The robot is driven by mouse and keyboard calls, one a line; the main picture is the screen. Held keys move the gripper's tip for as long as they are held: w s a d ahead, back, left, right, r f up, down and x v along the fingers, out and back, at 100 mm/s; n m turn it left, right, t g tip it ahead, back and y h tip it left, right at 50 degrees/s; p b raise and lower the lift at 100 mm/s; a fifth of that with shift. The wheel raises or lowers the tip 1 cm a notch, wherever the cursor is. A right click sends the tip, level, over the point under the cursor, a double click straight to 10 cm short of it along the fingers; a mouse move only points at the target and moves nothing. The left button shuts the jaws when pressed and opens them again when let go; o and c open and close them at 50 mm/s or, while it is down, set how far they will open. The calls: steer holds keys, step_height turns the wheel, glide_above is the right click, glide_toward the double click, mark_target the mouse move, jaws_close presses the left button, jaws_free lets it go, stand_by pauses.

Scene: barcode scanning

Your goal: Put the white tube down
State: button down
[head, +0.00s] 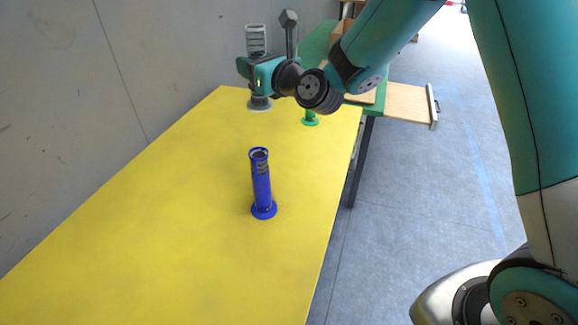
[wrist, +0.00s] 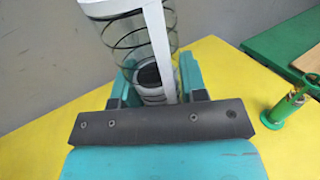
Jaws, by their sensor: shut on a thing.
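The white tube (head: 256,40) stands upright in my gripper (head: 252,70) near the far end of the yellow table. Its upper part shows above my gripper and its round grey-white base (head: 259,104) shows below. The middle is hidden by my gripper. I cannot tell whether the base touches the table. In the wrist view, the tube (wrist: 150,12) has a white strip and dark rings and sits between the fingers of my gripper (wrist: 160,82), which is shut on it.
A blue tube (head: 262,185) stands upright on the yellow table (head: 150,220), nearer to me. A green tube (head: 310,118) stands right of the white one and shows in the wrist view (wrist: 284,108). A grey wall (head: 60,90) runs along the left.

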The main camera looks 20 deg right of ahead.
steer(key=w+d+m+h+b, duration=0.1)
steer(key=w+d+h+b, duration=0.15)
steer(key=d, duration=0.65)
steer(key=shift+t+y, duration=0.25)
steer(key=shift+t, duration=0.15)
steer(key=shift+w+a+f+b, duration=0.1)
steer(key=shift+f+b, duration=1.15)
steer(key=shift+f, duration=1.9)
steer(key=shift+w+a+f+b, duration=0.1)
steer(key=shift+f+b, duration=1.2)
steer(key=shift+f, duration=1.9)
steer(key=shift+w+a+f+b, duration=0.1)
steer(key=shift+f+b, duration=1.15)
steer(key=shift+f, duration=1.9)
steer(key=shift+f, duration=0.2)
steer(key=c, duration=0.7)
jaws_free()
steer(key=shift+o, duration=0.2)
steer(key=shift+r, duration=0.1)
steer(key=b+v, duration=0.7)
steer(key=v, duration=0.4)
steer(key=shift+s+d+r+b, duration=0.15)
steer(key=shift+s+b, duration=0.25)
steer(key=shift+s, duration=0.15)
